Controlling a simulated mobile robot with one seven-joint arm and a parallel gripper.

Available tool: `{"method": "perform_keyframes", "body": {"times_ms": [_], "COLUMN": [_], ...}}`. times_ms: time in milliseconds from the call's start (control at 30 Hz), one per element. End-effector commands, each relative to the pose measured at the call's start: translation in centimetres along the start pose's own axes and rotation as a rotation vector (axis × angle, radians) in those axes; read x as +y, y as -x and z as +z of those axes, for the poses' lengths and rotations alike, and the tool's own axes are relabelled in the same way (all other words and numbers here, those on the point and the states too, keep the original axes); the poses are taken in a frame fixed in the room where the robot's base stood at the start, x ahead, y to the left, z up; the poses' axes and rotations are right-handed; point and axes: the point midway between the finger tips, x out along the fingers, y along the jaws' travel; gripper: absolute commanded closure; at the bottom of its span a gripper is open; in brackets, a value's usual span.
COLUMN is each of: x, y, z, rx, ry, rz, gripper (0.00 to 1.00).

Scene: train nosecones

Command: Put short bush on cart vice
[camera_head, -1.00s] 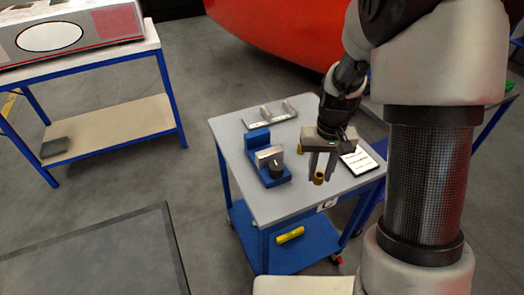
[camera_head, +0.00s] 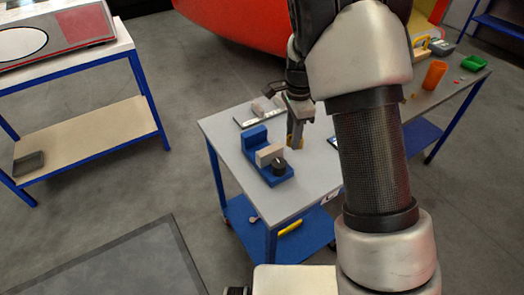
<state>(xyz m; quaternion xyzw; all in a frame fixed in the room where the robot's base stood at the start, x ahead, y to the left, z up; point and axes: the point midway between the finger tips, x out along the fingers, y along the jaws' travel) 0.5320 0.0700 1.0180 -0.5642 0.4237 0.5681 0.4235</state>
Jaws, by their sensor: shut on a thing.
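The blue cart vice (camera_head: 256,140), with pale jaw blocks and a dark round knob, stands on the grey top of the blue cart (camera_head: 232,189). My gripper (camera_head: 295,143) is shut on the short bush (camera_head: 290,139), a small brass-coloured piece seen only in part between the fingers. The gripper points down above the cart top, to the right of the vice and slightly towards its far side. The bush appears apart from the vice; its height above the cart top is hard to tell.
A flat tray with metal parts (camera_head: 257,110) lies behind the vice, close to my gripper. My arm hides the cart's right side. A bench at right holds an orange cup (camera_head: 434,75) and a green bin (camera_head: 474,62). A yellow item (camera_head: 290,228) lies on the cart's lower shelf.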

Motion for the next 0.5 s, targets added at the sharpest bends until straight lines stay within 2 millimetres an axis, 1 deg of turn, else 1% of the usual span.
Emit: {"method": "perform_keyframes", "body": {"times_ms": [33, 200, 400, 500], "x": [-0.9, -3.6, -6.1, -7.0], "y": [0.1, 0.5, 0.9, 1.1], "z": [0.7, 2.8, 5.5, 6.5], "rx": [0.001, 0.002, 0.002, 0.002], "ry": [-0.088, -0.435, -0.806, -0.943], "rz": [-0.001, -0.003, -0.004, -0.005], "gripper": [0.97, 0.97, 0.97, 0.97]}}
